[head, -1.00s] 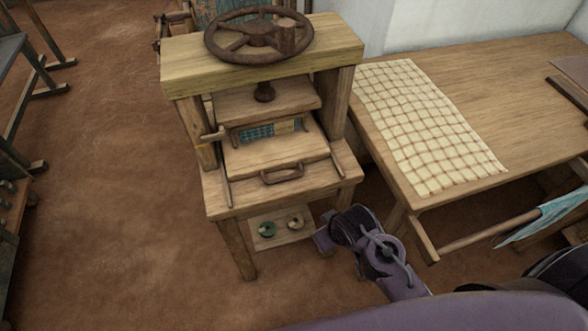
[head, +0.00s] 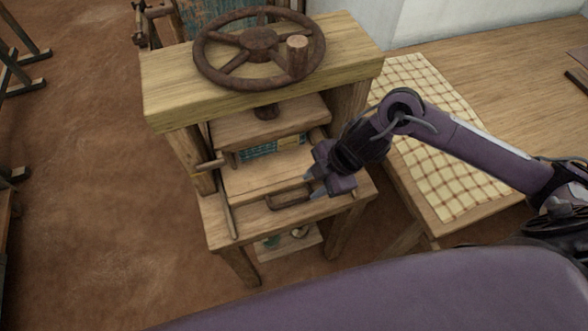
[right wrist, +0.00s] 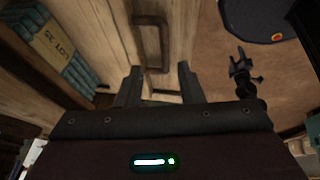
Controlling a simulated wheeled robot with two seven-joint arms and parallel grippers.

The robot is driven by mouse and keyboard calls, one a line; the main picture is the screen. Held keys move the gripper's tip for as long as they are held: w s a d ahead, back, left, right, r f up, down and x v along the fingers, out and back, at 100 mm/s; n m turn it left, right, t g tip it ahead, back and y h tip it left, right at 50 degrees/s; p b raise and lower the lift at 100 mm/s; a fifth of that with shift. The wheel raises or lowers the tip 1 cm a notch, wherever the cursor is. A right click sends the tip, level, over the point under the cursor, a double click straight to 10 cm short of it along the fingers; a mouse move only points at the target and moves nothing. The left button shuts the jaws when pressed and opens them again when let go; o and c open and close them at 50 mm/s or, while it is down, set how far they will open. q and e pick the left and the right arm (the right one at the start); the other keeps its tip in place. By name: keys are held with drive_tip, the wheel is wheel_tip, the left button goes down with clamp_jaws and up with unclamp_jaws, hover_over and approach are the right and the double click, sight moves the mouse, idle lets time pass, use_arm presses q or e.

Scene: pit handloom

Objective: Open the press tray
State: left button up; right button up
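The wooden press tray (head: 262,177) sits in the wooden press, with a dark metal handle (head: 289,198) on its front. My right gripper (head: 317,187) is at the right end of the handle in the head view. In the right wrist view the two fingers (right wrist: 160,84) stand apart with nothing between them, and the handle (right wrist: 152,45) lies just beyond their tips. Behind it a blue stack with a pale label (right wrist: 55,42) shows; it also shows under the press plate in the head view (head: 262,149). My left gripper is not in view.
A rusty handwheel (head: 259,42) tops the press beam (head: 160,97). A lower shelf (head: 290,243) holds small round items, partly hidden. A table (head: 470,70) with a checked cloth (head: 440,165) stands at the right.

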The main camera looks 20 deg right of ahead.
sight(299, 199)
drive_tip(key=shift+s+a+f, duration=0.15)
drive_tip(key=shift+f, duration=0.45)
drive_tip(key=shift+s+a+f, duration=0.1)
drive_tip(key=shift+a+f, duration=0.05)
drive_tip(key=shift+f, duration=0.45)
drive_tip(key=x, duration=0.2)
drive_tip(key=shift+w+a+f, duration=0.15)
drive_tip(key=shift+f, duration=0.2)
drive_tip(key=shift+x, duration=1)
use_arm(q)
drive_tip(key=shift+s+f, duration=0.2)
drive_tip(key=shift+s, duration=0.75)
use_arm(e)
clamp_jaws()
